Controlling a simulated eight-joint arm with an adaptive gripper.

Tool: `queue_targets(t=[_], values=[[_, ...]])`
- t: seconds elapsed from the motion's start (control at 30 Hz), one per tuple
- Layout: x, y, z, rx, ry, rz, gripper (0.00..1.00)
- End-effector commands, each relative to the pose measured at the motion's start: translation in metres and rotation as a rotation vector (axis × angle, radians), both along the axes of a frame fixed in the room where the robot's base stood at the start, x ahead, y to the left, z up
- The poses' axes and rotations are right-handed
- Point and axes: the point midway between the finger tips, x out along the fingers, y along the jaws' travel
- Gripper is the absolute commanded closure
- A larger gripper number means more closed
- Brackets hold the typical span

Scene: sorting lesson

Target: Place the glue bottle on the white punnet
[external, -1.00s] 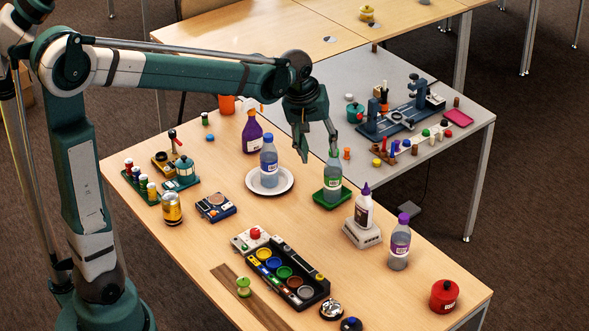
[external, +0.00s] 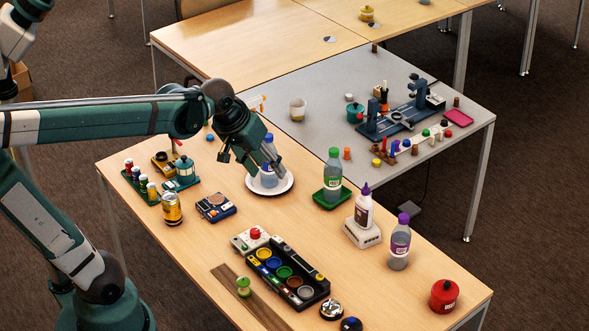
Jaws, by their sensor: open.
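The glue bottle (external: 363,210), white with a dark label and a purple pointed cap, stands upright on the white punnet (external: 362,236) on the right part of the wooden table. The punnet looks like a low white block under it. My gripper (external: 268,167) is open and well to the left of the glue bottle. Its fingers are in front of or around a blue-capped bottle (external: 268,180) on a white plate (external: 287,184); I cannot tell whether they touch it. The gripper hides part of that bottle.
A green-capped bottle (external: 333,176) stands on a green tray (external: 323,203) left of the glue bottle. A purple-capped bottle (external: 399,243) and a red pot (external: 444,296) are to its right. A paint set (external: 288,273) lies in front. Bare wood lies between the paint set and the plate.

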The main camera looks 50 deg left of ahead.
Motion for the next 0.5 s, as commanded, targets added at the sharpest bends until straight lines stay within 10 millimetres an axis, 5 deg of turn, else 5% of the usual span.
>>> queue_targets(t=[0.5], values=[[-0.084, -0.003, -0.023, 0.114, -0.102, -0.202, 0.59]])
